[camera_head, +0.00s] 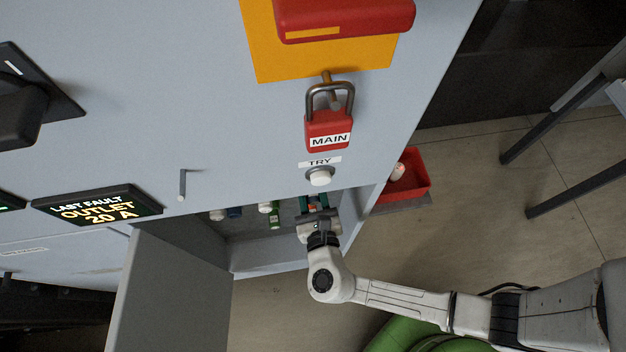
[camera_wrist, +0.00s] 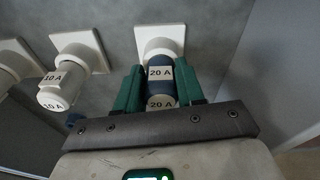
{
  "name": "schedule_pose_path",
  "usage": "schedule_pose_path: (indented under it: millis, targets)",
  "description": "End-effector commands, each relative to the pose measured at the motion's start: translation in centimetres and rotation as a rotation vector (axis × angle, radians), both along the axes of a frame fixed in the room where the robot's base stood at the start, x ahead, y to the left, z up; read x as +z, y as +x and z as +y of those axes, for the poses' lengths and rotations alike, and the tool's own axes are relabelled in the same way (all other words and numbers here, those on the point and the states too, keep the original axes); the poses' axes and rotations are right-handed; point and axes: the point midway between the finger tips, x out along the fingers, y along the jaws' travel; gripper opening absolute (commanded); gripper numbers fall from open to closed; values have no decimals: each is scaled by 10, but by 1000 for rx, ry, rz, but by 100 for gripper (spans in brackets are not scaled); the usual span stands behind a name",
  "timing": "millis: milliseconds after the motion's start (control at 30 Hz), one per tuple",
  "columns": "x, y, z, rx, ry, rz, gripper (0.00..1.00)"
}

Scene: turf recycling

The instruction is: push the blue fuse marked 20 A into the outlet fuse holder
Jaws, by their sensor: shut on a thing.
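My gripper (camera_wrist: 160,92) has green fingers that are shut on the blue fuse (camera_wrist: 160,78), gripping it from both sides. Two labels on the fuse read 20 A. Its far end meets a white fuse holder (camera_wrist: 159,40) on a square plate on the grey back wall. How deep it sits there cannot be told, and no name shows on that holder. In the head view my gripper (camera_head: 317,208) reaches into the open compartment below the TRY button and hides the fuse it holds.
Left of my gripper are a white holder with a white 10 A fuse (camera_wrist: 62,85) and another holder further left. A compartment side wall stands close on the right. A grey door (camera_head: 172,295) hangs open, and a red bin (camera_head: 408,180) stands right of the cabinet.

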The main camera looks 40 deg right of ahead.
Motion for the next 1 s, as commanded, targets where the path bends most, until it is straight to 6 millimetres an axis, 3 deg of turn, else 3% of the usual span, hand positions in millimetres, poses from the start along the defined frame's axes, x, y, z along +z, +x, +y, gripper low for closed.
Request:
schedule_pose_path:
  millis: [67,100,367,733,1000]
  targets:
    - [0,2,-1,-1,-1,-1,7]
    - [0,1,-1,-1,-1,-1,42]
    - [0,1,-1,0,0,0,66]
    - [0,-5,4,2,0,1,68]
    - [5,-44,29,2,1,2,68]
